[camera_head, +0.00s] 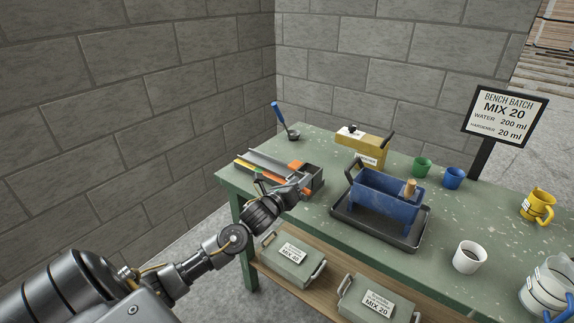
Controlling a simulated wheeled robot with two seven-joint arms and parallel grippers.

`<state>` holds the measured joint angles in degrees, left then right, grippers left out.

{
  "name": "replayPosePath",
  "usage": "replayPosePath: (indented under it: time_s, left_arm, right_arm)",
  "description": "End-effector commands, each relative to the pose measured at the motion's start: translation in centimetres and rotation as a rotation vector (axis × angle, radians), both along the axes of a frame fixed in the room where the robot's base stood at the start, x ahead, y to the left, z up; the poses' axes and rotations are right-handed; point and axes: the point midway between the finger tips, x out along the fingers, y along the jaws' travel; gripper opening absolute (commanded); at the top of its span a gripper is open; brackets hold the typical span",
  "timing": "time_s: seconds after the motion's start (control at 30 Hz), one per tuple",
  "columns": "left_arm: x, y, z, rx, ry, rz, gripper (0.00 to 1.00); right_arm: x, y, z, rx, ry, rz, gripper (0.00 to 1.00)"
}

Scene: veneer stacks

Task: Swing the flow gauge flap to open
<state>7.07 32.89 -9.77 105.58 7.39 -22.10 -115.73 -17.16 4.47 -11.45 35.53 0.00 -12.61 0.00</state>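I cannot make out a part that is clearly the flow gauge flap. A blue trough-shaped tool (378,197) with a dark handle at its left end and a tan knob on top stands in a black tray (406,242) on the green bench. My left gripper (303,187) is left of the blue tool and apart from it, over the front right part of a grey holder (268,160). Its fingers are small and partly hidden against the holder, so their opening is unclear. My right gripper is out of view.
A yellow container (363,146), green cup (421,166), blue cup (453,178), yellow mug (537,205) and white cup (467,257) stand on the bench (330,215). A sign (504,113) rises behind. Labelled boxes (291,258) sit on the shelf below. A blue-handled ladle (280,118) is at the back left.

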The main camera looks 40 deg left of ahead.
Motion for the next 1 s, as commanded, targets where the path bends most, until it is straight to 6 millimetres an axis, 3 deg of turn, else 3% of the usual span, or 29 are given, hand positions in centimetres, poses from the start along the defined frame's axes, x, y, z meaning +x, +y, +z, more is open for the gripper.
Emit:
replayPosePath:
  time_s: [0.6, 1.0]
  left_arm:
    - [-6.2, -0.1, 0.2, 0.001, 0.001, -0.001, 0.4]
    - [-6.5, 0.0, 0.2, 0.001, -0.001, 0.001, 0.4]
  right_arm:
    - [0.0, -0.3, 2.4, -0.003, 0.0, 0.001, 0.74]
    - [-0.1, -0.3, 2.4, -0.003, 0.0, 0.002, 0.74]
